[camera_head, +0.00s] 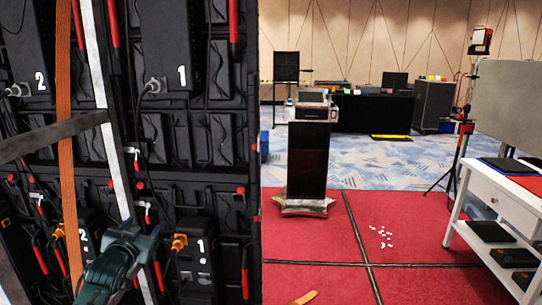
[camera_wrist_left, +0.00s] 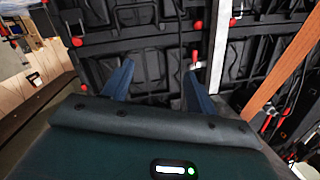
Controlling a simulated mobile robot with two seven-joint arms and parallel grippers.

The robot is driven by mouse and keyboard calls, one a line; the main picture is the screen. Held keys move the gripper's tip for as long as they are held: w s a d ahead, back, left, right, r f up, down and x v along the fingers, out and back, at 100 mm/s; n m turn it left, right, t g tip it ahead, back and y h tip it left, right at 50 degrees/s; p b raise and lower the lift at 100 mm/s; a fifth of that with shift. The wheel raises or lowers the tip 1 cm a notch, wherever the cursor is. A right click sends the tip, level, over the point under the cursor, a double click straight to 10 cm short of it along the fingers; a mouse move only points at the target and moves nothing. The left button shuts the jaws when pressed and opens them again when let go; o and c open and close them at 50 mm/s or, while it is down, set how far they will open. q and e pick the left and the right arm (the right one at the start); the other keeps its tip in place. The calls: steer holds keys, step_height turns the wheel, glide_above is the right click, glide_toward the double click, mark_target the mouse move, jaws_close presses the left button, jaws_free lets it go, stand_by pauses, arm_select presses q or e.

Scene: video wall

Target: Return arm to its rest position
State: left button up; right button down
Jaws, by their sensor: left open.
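My left gripper (camera_head: 128,246) is teal and low at the left in the head view, in front of the back of the video wall (camera_head: 205,130). In the left wrist view its two blue fingers (camera_wrist_left: 157,84) stand apart with nothing between them. The black wall panels lie beyond the fingers, and no contact with them shows. My right gripper is in neither view.
Orange and white straps (camera_head: 65,130) hang across the wall, near cables and power plugs (camera_head: 180,241). A black lectern (camera_head: 308,155) stands on red carpet (camera_head: 325,235). A white table (camera_head: 500,195) stands at the right. The carpet between them is mostly open, with small white scraps (camera_head: 381,235).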

arm_select(q)
steer(key=s+d+f+g+h, duration=0.1)
steer(key=s+d+f, duration=0.4)
steer(key=s+f, duration=0.2)
steer(key=s+d+f+g+h, duration=0.1)
steer(key=s+d+f, duration=0.4)
steer(key=s, duration=0.6)
steer(key=s+d+f+g+h, duration=0.2)
steer(key=s+d+f, duration=0.3)
steer(key=s+f, duration=0.4)
steer(key=shift+d+m, duration=0.3)
steer(key=shift+m, duration=0.1)
steer(key=s+d, duration=0.1)
steer(key=s, duration=0.2)
steer(key=s+d+g, duration=0.1)
steer(key=s, duration=0.3)
steer(key=s+d+f+g, duration=0.1)
steer(key=s, duration=0.2)
steer(key=shift+s+d+f+n+h, duration=0.1)
steer(key=shift+s+d+n+h, duration=0.2)
steer(key=shift+s+d+h, duration=0.1)
steer(key=shift+c, duration=0.2)
